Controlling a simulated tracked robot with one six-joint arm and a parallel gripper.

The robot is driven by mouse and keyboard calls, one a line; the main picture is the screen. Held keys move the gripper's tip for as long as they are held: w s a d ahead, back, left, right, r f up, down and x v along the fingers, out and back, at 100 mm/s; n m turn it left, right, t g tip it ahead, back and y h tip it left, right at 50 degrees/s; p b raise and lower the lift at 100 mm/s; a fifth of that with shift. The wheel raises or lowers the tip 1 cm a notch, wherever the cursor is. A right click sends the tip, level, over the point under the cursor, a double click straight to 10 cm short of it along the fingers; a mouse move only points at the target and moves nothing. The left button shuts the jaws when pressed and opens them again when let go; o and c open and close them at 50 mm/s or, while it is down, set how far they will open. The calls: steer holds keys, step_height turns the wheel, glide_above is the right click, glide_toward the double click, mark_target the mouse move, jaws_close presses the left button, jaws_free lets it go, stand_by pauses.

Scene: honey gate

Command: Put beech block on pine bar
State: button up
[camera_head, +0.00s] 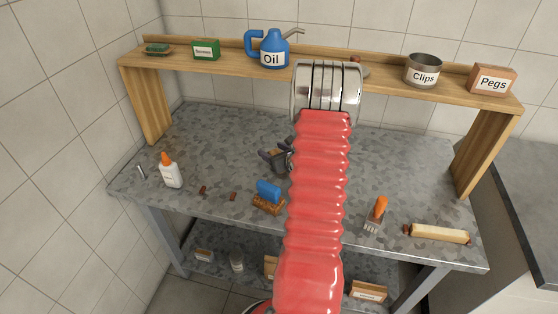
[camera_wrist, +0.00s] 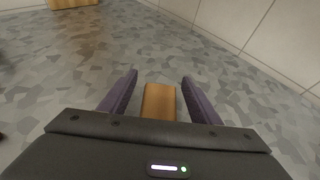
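In the wrist view a small orange-brown wooden block (camera_wrist: 158,100), which looks like the beech block, lies between the fingers of my gripper (camera_wrist: 160,86). The fingers are apart, with a gap on each side of the block. The housing hides the block's near end. In the head view my dark gripper (camera_head: 275,155) is over the middle-left of the table, partly behind my red arm; the block is not visible there.
A glue bottle (camera_head: 170,170) stands at the left. A blue-topped brush (camera_head: 268,195) and an orange-handled scraper (camera_head: 376,214) are near the front edge. Small brown pieces (camera_head: 203,190) lie between bottle and brush. A wooden shelf (camera_head: 400,88) with containers spans the back.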

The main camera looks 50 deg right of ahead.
steer(key=c, duration=1.3)
steer(key=shift+o, duration=0.2)
steer(key=shift+r, duration=5.05)
